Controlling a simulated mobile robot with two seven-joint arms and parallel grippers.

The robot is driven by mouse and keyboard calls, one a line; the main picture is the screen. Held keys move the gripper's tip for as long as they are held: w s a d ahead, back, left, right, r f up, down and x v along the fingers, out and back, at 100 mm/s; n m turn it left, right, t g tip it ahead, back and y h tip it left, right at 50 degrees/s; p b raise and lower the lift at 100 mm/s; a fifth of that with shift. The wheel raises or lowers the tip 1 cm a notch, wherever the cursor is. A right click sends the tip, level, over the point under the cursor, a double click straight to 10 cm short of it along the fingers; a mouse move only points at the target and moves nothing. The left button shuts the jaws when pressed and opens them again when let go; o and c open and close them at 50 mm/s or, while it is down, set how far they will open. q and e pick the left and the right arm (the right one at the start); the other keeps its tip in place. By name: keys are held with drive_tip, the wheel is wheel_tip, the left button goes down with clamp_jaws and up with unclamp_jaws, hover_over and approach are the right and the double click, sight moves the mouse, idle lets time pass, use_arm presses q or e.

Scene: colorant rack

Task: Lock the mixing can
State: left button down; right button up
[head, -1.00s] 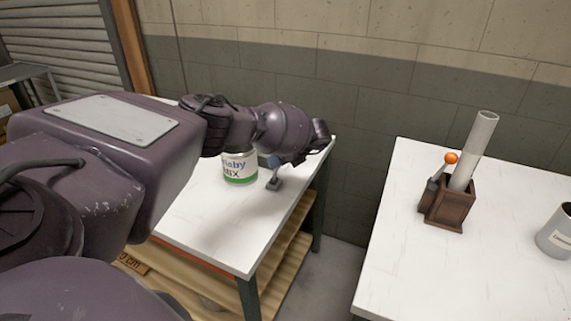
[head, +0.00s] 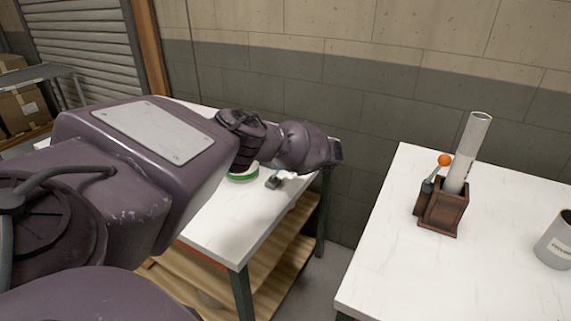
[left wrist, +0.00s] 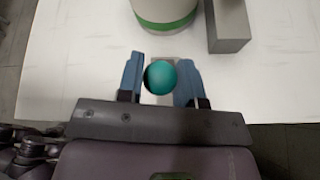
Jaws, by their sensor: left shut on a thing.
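The mixing can (head: 243,177) stands on the white table at the left; my left arm hides most of it and only its green band shows low down. In the left wrist view the can (left wrist: 165,12) is at the top edge, white with a green band. My left gripper (left wrist: 160,78) has its blue fingers on either side of a teal ball knob (left wrist: 160,78), shut on it, close in front of the can. A small grey fixture (head: 273,182) sits on the table beside the can. My right gripper is not in view.
A grey block (left wrist: 229,26) stands right of the can in the left wrist view. A second white table (head: 400,270) at right holds a brown box (head: 442,210) with a grey tube and orange-knobbed lever, and a grey container (head: 556,242). A gap separates the tables.

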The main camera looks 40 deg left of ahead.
use_arm(q)
drive_tip(key=shift+w+d+f+y, duration=0.1)
drive_tip(key=shift+d+f+y, duration=0.15)
drive_tip(key=shift+d+y, duration=0.15)
idle(0.4)
drive_tip(key=c, duration=0.8)
unclamp_jaws()
drive_tip(key=v, duration=1.1)
drive_tip(key=shift+f, duration=0.1)
drive_tip(key=shift+a, duration=0.1)
